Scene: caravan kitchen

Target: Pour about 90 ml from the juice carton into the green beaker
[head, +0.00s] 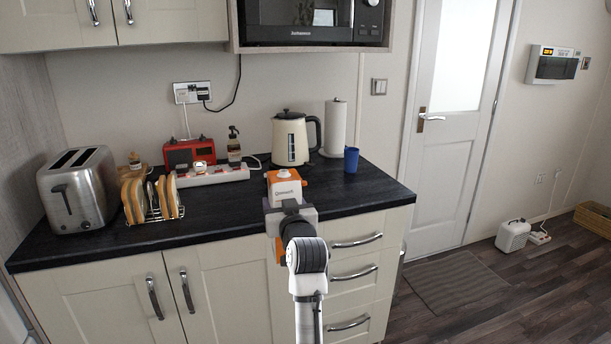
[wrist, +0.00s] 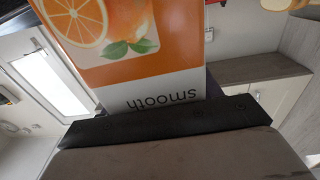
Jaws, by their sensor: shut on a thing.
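The juice carton (head: 286,189) is orange and white with a white cap on top. It looks about upright in the head view, in front of the counter's front edge. In the wrist view the carton (wrist: 115,65) fills the upper middle, with an orange picture and the word "smooth" upside down. My gripper (head: 290,212) is shut on the carton; my wrist hides much of its lower part in the head view. A blue cup (head: 351,160) stands on the counter's right end, apart from the carton. I see no green beaker.
The dark counter (head: 240,215) is bare near its front middle. A cream kettle (head: 291,140), a paper roll (head: 335,127), a white power strip (head: 213,175) and a red radio (head: 189,152) stand at the back. A toast rack (head: 153,200) and toaster (head: 78,190) are left.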

